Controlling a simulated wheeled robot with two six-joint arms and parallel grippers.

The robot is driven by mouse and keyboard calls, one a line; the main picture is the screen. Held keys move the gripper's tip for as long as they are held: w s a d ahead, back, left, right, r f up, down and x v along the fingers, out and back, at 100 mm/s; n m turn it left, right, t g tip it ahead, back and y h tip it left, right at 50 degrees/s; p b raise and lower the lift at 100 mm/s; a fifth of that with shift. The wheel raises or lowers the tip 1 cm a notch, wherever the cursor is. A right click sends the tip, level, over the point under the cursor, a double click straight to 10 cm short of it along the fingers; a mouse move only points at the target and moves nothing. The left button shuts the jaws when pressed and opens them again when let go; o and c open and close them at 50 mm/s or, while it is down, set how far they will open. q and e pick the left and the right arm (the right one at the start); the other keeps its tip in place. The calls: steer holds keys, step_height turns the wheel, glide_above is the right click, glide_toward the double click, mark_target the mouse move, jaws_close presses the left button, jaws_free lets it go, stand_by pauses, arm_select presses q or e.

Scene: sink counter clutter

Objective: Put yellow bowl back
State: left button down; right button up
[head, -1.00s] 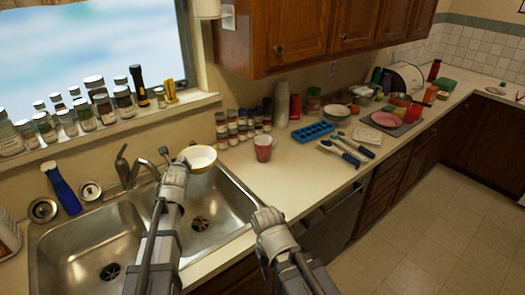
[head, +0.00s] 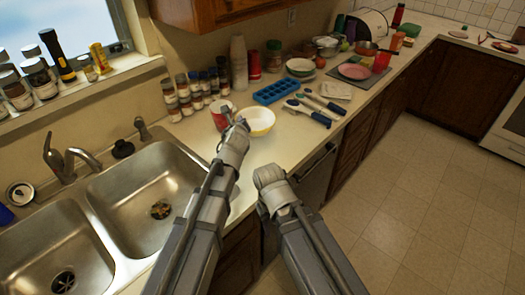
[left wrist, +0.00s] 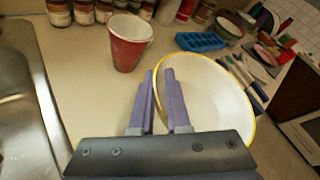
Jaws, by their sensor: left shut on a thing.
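The yellow bowl (head: 261,121), yellow outside and white inside, is over the counter (head: 284,146) right of the sink. My left gripper (head: 241,124) is shut on its near left rim. In the left wrist view, the two purple fingers (left wrist: 164,103) pinch the wall of the bowl (left wrist: 217,97), one finger inside and one outside.
Spice jars, a blue ice tray (head: 276,91) and several utensils (head: 318,104) are behind and right. The double sink (head: 150,190) lies left.

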arm_select(q)
steer(key=shift+d, duration=0.1)
step_height(320, 180, down, 10)
steer(key=b, duration=1)
steer(key=shift+f, duration=0.1)
steer(key=c, duration=0.9)
jaws_free()
